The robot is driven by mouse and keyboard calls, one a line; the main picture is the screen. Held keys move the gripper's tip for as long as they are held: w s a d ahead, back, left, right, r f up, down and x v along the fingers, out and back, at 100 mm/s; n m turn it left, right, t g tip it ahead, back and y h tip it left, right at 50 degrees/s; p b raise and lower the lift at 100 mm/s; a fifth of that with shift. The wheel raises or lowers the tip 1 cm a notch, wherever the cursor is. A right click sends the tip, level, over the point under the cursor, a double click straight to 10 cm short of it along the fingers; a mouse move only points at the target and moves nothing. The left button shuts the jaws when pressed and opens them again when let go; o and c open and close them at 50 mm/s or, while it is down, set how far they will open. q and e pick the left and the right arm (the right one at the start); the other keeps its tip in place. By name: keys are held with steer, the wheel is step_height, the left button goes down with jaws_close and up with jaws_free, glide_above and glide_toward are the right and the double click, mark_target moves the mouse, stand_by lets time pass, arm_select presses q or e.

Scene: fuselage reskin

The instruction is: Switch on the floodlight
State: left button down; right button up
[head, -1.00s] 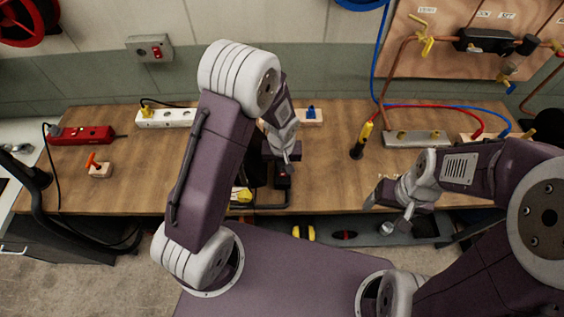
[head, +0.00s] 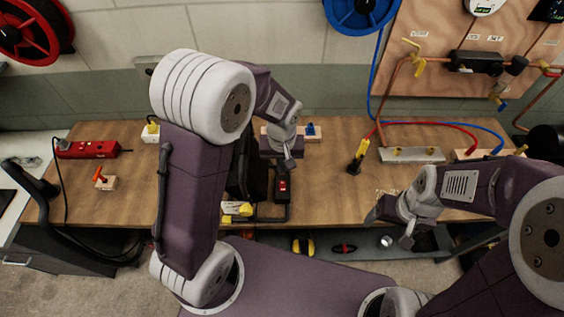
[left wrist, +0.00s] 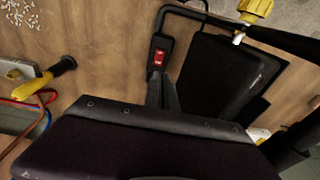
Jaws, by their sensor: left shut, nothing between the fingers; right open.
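The floodlight (left wrist: 212,75) is a black panel in a tubular frame, lying on the bench in the left wrist view. In the head view my left arm hides much of it. Its black switch box with a red rocker (head: 283,186) sits on the frame, and the rocker also shows in the left wrist view (left wrist: 159,58). My left gripper (head: 289,166) is shut and empty, its fingertips (left wrist: 162,80) just short of the switch box. I cannot tell whether they touch it. My right gripper (head: 391,224) is open and empty over the bench's front edge.
A red power strip (head: 88,149) and an orange-handled valve block (head: 104,181) are at the left of the wooden bench (head: 340,195). A yellow-and-black torch (head: 359,155) and a metal manifold (head: 412,155) with hoses are to the right. A yellow knob (left wrist: 256,8) is by the floodlight.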

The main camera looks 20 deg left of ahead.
mark_target(283, 182)
arm_select(q)
steer(key=shift+s+d+r, duration=0.1)
steer(key=shift+s+r, duration=0.05)
steer(key=shift+r, duration=0.3)
steer(key=shift+s+d+r, duration=0.1)
steer(key=shift+s+r, duration=0.05)
steer(key=shift+r, duration=0.3)
steer(key=w+b, duration=0.1)
steer(key=b, duration=0.5)
steer(key=shift+w+a, duration=0.2)
steer(key=shift+w, duration=0.15)
steer(key=f, duration=0.4)
steer(key=w+f, duration=0.1)
steer(key=f, duration=0.8)
steer(key=shift+w+a+f, duration=0.2)
steer(key=shift+w+f, duration=0.1)
steer(key=shift+f, duration=0.2)
